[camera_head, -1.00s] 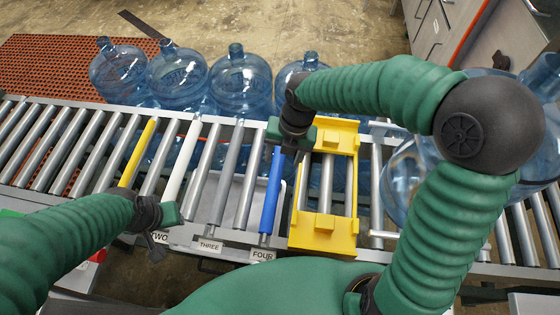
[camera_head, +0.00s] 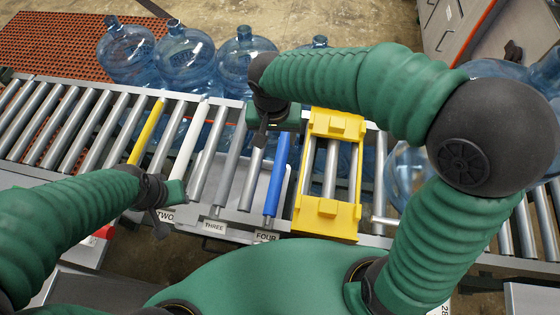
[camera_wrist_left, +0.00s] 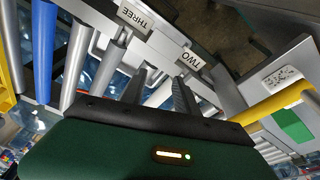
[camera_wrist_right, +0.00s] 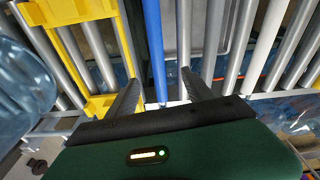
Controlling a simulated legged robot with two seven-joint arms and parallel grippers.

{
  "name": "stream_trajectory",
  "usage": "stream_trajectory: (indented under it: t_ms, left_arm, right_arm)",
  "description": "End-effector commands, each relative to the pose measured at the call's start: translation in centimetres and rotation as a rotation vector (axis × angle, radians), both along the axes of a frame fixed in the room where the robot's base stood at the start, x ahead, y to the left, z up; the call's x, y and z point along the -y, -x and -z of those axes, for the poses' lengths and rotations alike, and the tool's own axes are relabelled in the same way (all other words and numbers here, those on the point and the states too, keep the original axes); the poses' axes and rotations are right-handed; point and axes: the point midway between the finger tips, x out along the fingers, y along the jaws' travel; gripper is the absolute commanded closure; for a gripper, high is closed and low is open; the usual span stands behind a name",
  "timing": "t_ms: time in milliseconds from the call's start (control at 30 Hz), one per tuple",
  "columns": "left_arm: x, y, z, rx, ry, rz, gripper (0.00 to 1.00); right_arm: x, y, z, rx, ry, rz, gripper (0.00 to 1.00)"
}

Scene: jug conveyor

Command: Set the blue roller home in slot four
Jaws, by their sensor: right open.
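The blue roller (camera_head: 277,178) lies lengthwise across the conveyor, its near end close to the FOUR label (camera_head: 265,237). Whether it is fully seated I cannot tell. My right gripper (camera_head: 264,132) is above the far part of the conveyor, just left of the blue roller's far end. In the right wrist view, its fingers (camera_wrist_right: 160,84) are apart, with the blue roller (camera_wrist_right: 155,45) showing between them. My left gripper (camera_head: 166,210) is near the TWO label on the near rail; the left wrist view shows its fingers (camera_wrist_left: 160,80) apart and empty.
A yellow frame (camera_head: 328,215) straddles the rollers right of the blue one. A white roller (camera_head: 188,145) and a yellow roller (camera_head: 146,133) lie to the left among grey rollers. Several blue water jugs (camera_head: 187,55) stand behind the conveyor. A grey tray (camera_head: 235,172) shows beneath the rollers.

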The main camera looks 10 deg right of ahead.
Motion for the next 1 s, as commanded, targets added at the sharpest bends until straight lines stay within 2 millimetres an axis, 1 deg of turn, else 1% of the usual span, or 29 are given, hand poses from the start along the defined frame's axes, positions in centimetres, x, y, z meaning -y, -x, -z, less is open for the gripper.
stream_trajectory:
  t_ms: [67, 167, 267, 400, 500, 600, 767, 900, 1000]
  left_arm:
    - [0.0, 0.0, 0.0, 0.000, 0.000, 0.000, 0.64]
    - [0.0, 0.0, 0.2, 0.000, 0.000, 0.000, 0.64]
    - [0.0, 0.0, 0.8, 0.000, 0.000, 0.000, 0.64]
    - [0.0, 0.0, 1.6, 0.000, 0.000, 0.000, 0.64]
    - [0.0, 0.0, 2.1, 0.000, 0.000, 0.000, 0.64]
    - [0.0, 0.0, 2.4, 0.000, 0.000, 0.000, 0.64]
    - [0.0, 0.0, 2.7, 0.000, 0.000, 0.000, 0.64]
    - [0.0, 0.0, 3.3, 0.000, 0.000, 0.000, 0.64]
    - [0.0, 0.0, 3.6, 0.000, 0.000, 0.000, 0.64]
  right_arm:
    - [-0.1, 0.0, -0.1, 0.008, -0.007, 0.084, 0.40]
    - [-0.1, 0.0, 0.7, 0.009, -0.010, 0.125, 0.40]
    - [0.1, -0.2, 3.0, 0.005, -0.010, 0.125, 0.40]
    - [0.3, -0.7, 6.8, 0.004, -0.010, 0.124, 0.40]
    - [0.4, -1.0, 9.2, 0.005, -0.011, 0.124, 0.40]
    - [0.6, -1.3, 10.8, 0.008, -0.011, 0.124, 0.40]
    - [0.8, -1.3, 12.3, 0.009, -0.010, 0.125, 0.40]
    - [1.2, -1.0, 15.0, 0.006, -0.011, 0.122, 0.40]
    - [1.2, -1.3, 16.4, 0.008, -0.011, 0.122, 0.40]
